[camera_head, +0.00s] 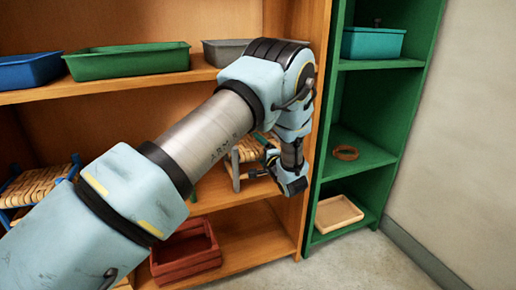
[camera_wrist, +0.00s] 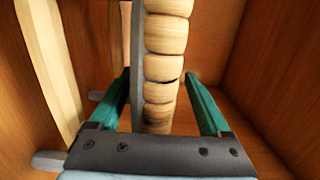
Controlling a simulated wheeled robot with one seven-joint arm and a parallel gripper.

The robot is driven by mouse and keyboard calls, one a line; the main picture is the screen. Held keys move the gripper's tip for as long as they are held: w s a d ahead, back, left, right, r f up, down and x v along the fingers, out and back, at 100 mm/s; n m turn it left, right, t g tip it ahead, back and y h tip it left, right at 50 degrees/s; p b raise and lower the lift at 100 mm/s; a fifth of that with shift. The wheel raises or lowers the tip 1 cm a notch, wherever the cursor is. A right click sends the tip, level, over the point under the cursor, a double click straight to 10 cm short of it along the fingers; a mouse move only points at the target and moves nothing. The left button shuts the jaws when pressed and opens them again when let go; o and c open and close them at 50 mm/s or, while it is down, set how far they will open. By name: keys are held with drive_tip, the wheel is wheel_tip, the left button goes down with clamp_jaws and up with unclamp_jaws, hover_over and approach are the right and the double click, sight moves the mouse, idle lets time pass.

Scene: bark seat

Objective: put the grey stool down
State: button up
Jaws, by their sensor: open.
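The grey stool (camera_head: 236,166), with grey legs and a pale woven seat, is on the middle shelf of the orange-brown bookcase, partly hidden behind my arm. In the wrist view, the woven edge of its seat (camera_wrist: 166,45) runs between my fingers, with a grey rail beside it. My gripper (camera_wrist: 158,75) is open, one teal finger on each side of the woven edge. The left finger is close to the grey rail; I cannot tell if it touches. The right finger stands apart from the weave. In the head view, my gripper (camera_head: 271,157) is at the stool's right side.
A blue-framed woven stool (camera_head: 38,187) is at the left. A green bin (camera_head: 128,62), blue bin (camera_head: 30,70) and grey bin (camera_head: 222,52) sit on the shelf above. A red crate (camera_head: 186,252) is below. A green shelf unit (camera_head: 376,100) stands at the right.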

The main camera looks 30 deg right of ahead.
drive_tip(key=s+p, duration=0.1)
drive_tip(key=s, duration=1)
drive_tip(key=shift+s+a, duration=0.35)
drive_tip(key=shift+s, duration=0.05)
